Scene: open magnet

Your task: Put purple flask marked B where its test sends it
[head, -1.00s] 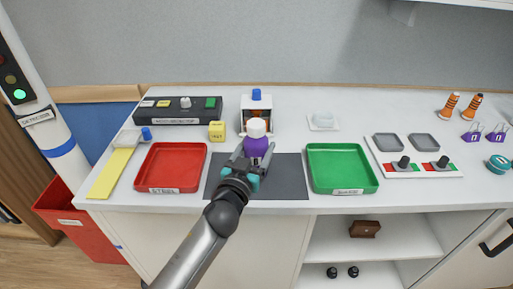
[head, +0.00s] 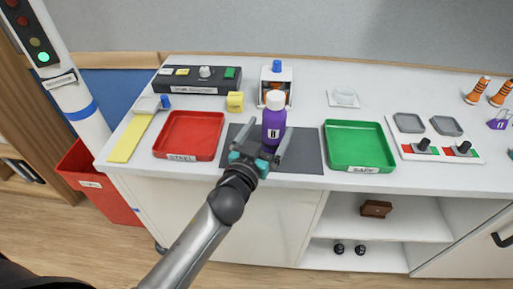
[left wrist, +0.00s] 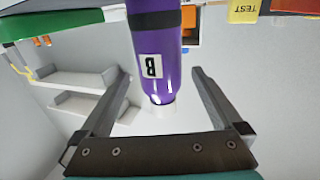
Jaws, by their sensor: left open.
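The purple flask marked B (head: 273,126) stands upright with its white cap on, over the dark mat (head: 305,157) at the middle of the counter. My left gripper (head: 262,139) is open in front of it, with a finger toward each side and no grip on it. In the left wrist view, the flask (left wrist: 155,50) shows upside down between the spread fingers, its B label facing me. The red tray (head: 190,133), whose label seems to read STEEL, and the green tray (head: 358,146), whose label seems to read SAFE, are empty. My right gripper is out of view.
Behind the flask is a white device (head: 268,75) with a blue top. A black console (head: 220,74), a yellow TEST block (head: 235,101) and a clear dish (head: 343,97) stand nearby. At right is a board with grey pads (head: 447,126). The signal tower shows green (head: 43,57).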

